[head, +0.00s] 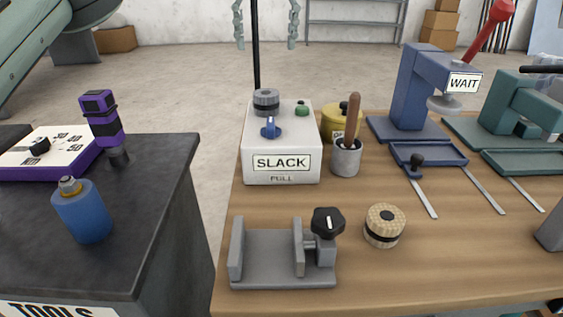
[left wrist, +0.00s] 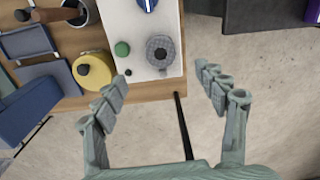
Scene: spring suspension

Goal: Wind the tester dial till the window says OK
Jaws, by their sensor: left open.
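The tester (head: 247,160) is a white box on the wooden bench, and its front window (head: 282,162) reads SLACK, with PULL printed below. On its top are a grey knurled dial (head: 266,98) at the back, a blue knob (head: 270,130) and a green button (head: 302,108). My left gripper (head: 265,45) is open and empty, beyond and above the back of the tester. In the left wrist view, the dial (left wrist: 160,50) lies just ahead of the gap between the open fingertips (left wrist: 164,72), apart from them. My right gripper is not in view.
A yellow tin (head: 332,120) and a grey cup (head: 346,158) with a wooden handle stand right of the tester. A grey vise (head: 268,258) and a round knurled piece (head: 385,226) lie in front. A blue press (head: 415,90) shows WAIT. A dark cabinet (head: 160,215) stands left across a gap.

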